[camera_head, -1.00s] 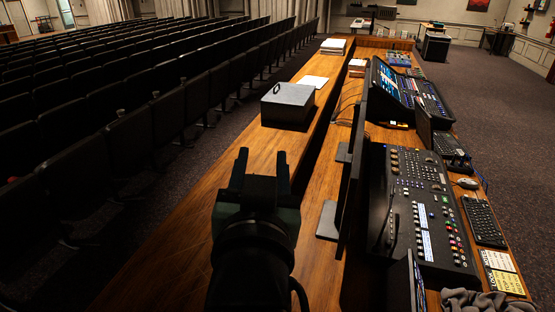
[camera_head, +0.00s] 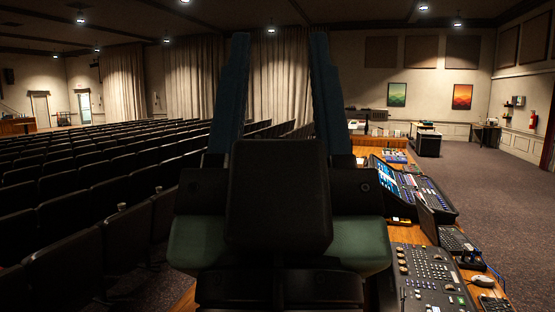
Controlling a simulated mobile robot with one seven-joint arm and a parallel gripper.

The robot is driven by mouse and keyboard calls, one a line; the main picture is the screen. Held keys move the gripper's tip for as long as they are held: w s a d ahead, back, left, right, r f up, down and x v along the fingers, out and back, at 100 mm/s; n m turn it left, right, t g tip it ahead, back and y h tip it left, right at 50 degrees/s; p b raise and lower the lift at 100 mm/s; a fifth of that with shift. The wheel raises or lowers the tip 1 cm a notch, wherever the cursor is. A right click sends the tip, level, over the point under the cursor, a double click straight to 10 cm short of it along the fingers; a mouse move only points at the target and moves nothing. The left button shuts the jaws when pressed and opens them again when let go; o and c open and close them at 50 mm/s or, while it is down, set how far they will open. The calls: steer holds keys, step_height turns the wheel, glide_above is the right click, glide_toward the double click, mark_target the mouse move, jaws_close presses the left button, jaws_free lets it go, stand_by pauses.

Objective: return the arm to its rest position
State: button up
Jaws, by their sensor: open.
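My gripper (camera_head: 280,95) fills the middle of the head view, close to the camera. Its two long dark fingers point up and stand well apart. Nothing shows between them except the curtains and ceiling behind. The gripper is open and empty. Its dark body and my wrist hide most of the wooden desk (camera_head: 372,174) behind them.
The mixing consoles (camera_head: 430,271) and a lit screen console (camera_head: 410,185) stand on the desk at the right. Rows of dark seats (camera_head: 75,195) fill the left. Carpeted floor (camera_head: 500,195) lies open at the far right. The box seen earlier on the desk is hidden.

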step_height(320, 180, down, 4)
steer(key=shift+w+r+b, duration=0.1)
steer(key=shift+b, duration=1)
